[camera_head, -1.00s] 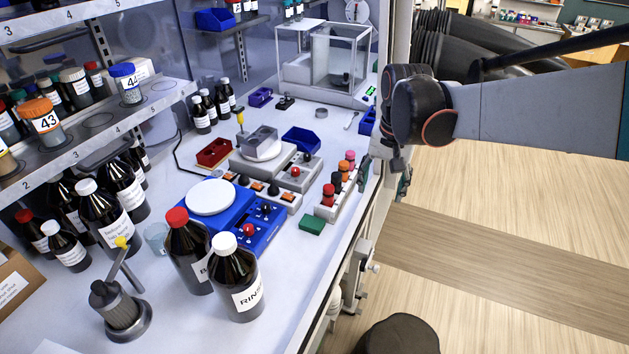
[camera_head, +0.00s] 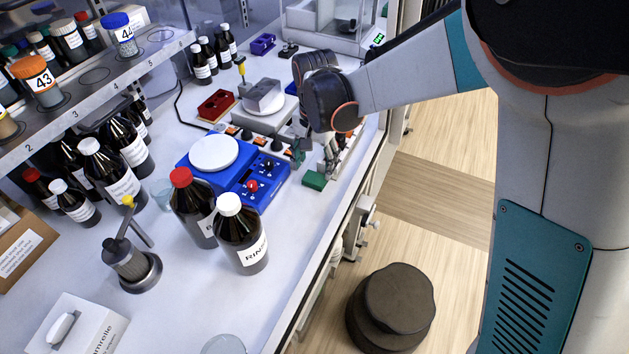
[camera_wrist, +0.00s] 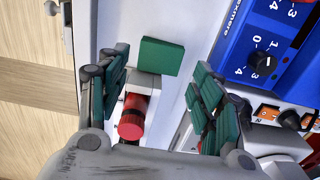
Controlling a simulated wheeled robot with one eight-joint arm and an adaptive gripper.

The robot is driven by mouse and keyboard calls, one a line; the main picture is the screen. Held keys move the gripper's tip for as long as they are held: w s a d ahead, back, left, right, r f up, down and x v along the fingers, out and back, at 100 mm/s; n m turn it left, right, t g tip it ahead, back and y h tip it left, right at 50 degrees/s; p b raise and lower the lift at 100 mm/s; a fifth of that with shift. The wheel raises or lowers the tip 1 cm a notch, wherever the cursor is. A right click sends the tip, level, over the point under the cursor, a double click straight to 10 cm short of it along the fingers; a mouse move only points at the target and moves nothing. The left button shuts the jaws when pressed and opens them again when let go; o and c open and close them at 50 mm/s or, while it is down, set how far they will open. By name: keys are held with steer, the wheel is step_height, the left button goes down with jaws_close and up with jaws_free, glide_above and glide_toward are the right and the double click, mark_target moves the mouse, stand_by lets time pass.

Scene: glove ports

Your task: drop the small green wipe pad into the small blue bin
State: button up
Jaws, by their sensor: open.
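The small green wipe pad (camera_head: 314,180) lies flat on the white bench near its front edge, right of the blue hotplate. In the wrist view the pad (camera_wrist: 161,56) shows beyond and between the green-padded fingers. My gripper (camera_head: 316,160) is open and empty, pointing down just behind the pad, over the end of the vial rack. In the wrist view my gripper (camera_wrist: 160,85) has a red-capped vial (camera_wrist: 132,118) between its fingers, not gripped. Only a sliver of a small blue bin (camera_head: 291,88) shows beside my arm; the rest is hidden.
The blue hotplate (camera_head: 215,170) with a white disc stands left of the pad. Brown bottles with red (camera_head: 193,205) and white (camera_head: 241,235) caps stand front left. A blue-violet tray (camera_head: 263,44) lies farther back. Bench right of the bottles is clear.

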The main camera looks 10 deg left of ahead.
mark_target(315, 178)
steer(key=shift+w+f+b, duration=0.15)
steer(key=shift+f+b, duration=0.75)
steer(key=shift+f, duration=1.9)
steer(key=c, duration=0.6)
steer(key=shift+o, duration=0.2)
steer(key=shift+r, duration=0.2)
step_height(315, 178, up, 20)
steer(key=p, duration=0.4)
steer(key=shift+f+p, duration=0.15)
steer(key=shift+p, duration=0.15)
